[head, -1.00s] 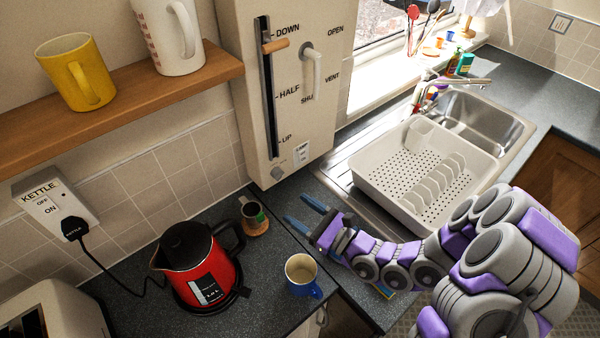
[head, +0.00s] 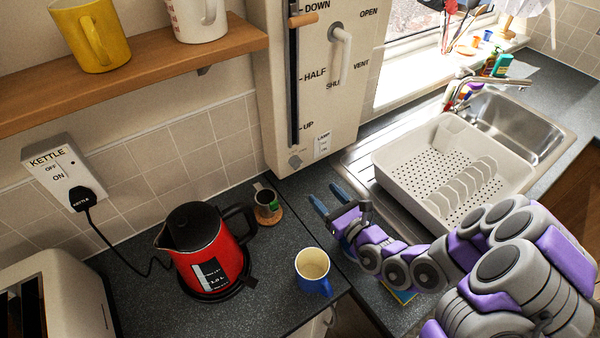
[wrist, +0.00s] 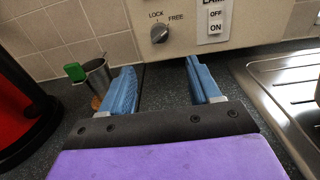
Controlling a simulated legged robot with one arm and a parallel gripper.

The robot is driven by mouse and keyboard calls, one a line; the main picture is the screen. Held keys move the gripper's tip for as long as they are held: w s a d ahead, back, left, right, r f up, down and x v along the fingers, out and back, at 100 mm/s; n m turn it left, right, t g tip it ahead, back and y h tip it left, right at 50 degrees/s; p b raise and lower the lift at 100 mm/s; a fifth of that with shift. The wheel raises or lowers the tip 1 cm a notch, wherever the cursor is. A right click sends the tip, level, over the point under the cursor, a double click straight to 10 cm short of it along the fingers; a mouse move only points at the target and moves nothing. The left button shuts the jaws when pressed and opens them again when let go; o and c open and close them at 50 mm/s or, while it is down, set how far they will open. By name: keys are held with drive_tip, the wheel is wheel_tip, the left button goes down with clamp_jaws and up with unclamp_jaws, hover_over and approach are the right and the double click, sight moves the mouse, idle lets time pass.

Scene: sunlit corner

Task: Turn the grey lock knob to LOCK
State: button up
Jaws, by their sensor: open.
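The grey lock knob (head: 295,161) is at the bottom left of the cream wall panel (head: 345,110). In the wrist view the knob (wrist: 159,33) sits between the printed words LOCK, on its upper left, and FREE, on its upper right. Its raised ridge looks tilted towards FREE, but it is small. My gripper (head: 327,197) is open and empty, below and to the right of the knob, apart from it. In the wrist view its two blue fingers (wrist: 160,72) point towards the panel, with the knob beyond and between them.
A lamp switch (wrist: 215,22) is right of the knob. A metal cup with a green item (wrist: 92,75) stands left of my fingers. A red kettle (head: 212,250), a blue mug (head: 313,270) and a dish rack (head: 400,165) are on the counter. The panel's lever (head: 303,19) is near DOWN.

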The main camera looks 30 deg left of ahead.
sight(296, 163)
drive_tip(key=b+x, duration=0.2)
drive_tip(key=x, duration=1)
drive_tip(key=shift+w+a, duration=0.15)
drive_tip(key=shift+a, duration=0.15)
drive_tip(key=c, duration=1)
